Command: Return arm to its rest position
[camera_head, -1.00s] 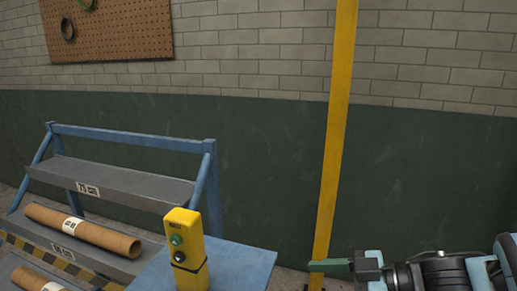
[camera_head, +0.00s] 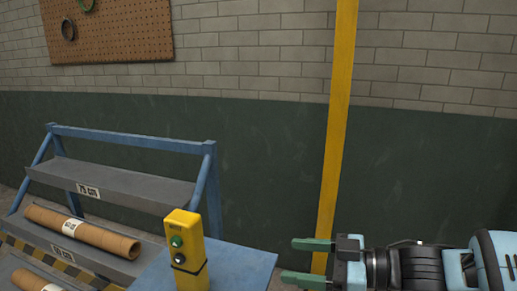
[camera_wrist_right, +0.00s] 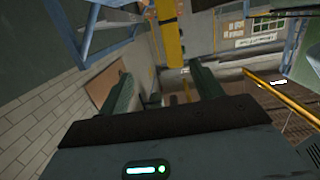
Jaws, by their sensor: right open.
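My right gripper (camera_head: 308,262) comes in from the right edge of the head view, low in the picture. Its two green fingers are apart with nothing between them, pointing left. In the right wrist view the same open fingers (camera_wrist_right: 160,88) show with an empty gap. In the head view the fingers overlap the lower part of a yellow post (camera_head: 336,130), and I cannot tell how far it stands behind them. My left gripper is not in view.
A yellow control box (camera_head: 186,255) with buttons stands on a blue surface (camera_head: 240,268) left of the gripper. A blue rack (camera_head: 130,143) with brown rolls (camera_head: 85,235) is further left. A pegboard (camera_head: 110,30) hangs on the brick wall.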

